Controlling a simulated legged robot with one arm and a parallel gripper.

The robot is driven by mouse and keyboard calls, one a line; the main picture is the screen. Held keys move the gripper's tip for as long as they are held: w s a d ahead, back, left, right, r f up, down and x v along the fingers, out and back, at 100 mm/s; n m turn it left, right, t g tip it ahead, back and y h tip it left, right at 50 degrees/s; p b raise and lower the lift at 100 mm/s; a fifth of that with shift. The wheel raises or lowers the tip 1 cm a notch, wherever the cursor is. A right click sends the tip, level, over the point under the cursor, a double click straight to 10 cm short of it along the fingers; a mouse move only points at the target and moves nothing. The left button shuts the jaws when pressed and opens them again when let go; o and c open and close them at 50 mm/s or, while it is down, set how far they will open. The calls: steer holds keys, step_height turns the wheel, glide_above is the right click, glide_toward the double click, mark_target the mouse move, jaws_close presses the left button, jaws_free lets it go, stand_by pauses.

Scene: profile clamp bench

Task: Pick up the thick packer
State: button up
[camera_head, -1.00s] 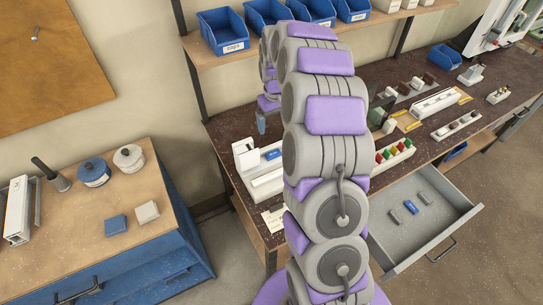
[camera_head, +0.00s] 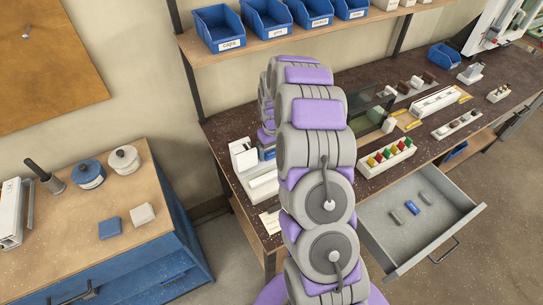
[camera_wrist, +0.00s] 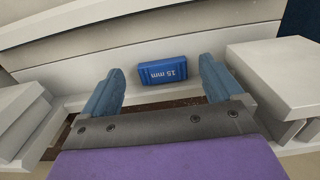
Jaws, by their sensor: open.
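A blue block (camera_wrist: 162,75) marked "15 mm" lies against the white fixture in the wrist view; I take it for the thick packer. My gripper (camera_wrist: 161,67) is open, with one blue-grey finger on either side of the block and a gap at each side. The fingers do not touch the block. In the head view the white fixture (camera_head: 241,158) stands on the dark bench, left of my arm. My arm hides most of my gripper there.
White clamp parts stand close by at the left and right (camera_wrist: 272,75) in the wrist view. An open drawer (camera_head: 440,232) holds a blue block (camera_head: 412,208) and grey ones. A rack of coloured pieces (camera_head: 388,156) sits right of my arm. Blue bins line the shelf above.

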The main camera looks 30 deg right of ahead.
steer(key=shift+f, duration=0.85)
steer(key=shift+a, duration=0.1)
steer(key=c, duration=1.2)
steer(key=shift+r, duration=0.15)
